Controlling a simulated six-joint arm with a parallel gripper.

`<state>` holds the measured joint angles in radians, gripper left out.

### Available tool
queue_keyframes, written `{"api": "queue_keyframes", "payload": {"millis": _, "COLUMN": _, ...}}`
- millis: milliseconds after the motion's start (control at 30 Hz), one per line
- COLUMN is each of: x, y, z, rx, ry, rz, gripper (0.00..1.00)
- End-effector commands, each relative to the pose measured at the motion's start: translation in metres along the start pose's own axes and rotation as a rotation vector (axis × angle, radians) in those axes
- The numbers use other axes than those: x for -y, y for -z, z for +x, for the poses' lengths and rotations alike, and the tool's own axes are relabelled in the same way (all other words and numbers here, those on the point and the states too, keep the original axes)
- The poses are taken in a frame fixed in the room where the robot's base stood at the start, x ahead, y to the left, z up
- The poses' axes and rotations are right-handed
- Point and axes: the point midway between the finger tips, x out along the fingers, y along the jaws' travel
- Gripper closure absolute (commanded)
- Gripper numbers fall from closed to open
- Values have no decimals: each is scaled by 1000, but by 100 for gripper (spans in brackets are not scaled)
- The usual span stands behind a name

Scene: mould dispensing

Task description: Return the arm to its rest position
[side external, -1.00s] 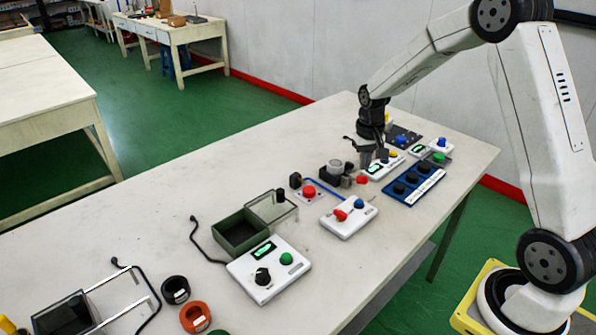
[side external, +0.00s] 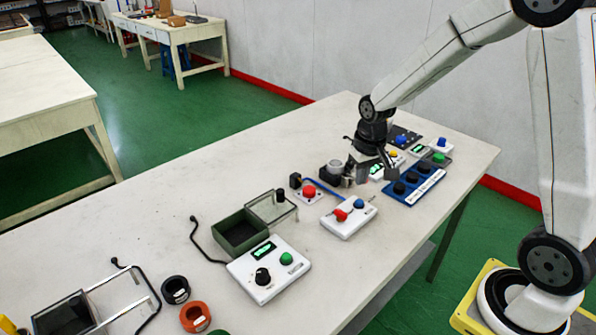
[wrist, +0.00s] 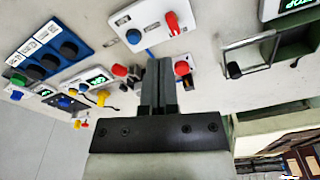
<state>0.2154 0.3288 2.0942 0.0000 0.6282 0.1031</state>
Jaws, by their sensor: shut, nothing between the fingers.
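My gripper (side external: 376,166) hangs low over the far half of the bench, among the control boxes. In the wrist view its two dark fingers (wrist: 158,80) are together with nothing between them. In the side view it covers part of the devices behind it. It appears apart from the bench top; contact with the devices cannot be judged.
Near it stand a blue panel with dark knobs (side external: 400,196), a white box with red and blue knobs (side external: 348,222), and a red-button box (side external: 309,192). A green open box (side external: 240,240) and white control box (side external: 288,276) lie nearer. The back-left bench (side external: 240,165) is clear.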

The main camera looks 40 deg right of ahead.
Motion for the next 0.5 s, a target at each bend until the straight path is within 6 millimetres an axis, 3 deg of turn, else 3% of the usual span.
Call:
{"api": "queue_keyframes", "payload": {"millis": 300, "x": 38, "y": -80, "z": -9, "rx": -91, "ry": 26, "rz": -212, "gripper": 100}}
{"api": "queue_keyframes", "payload": {"millis": 500, "x": 47, "y": -114, "z": -10, "rx": -129, "ry": 39, "rz": -294, "gripper": 100}}
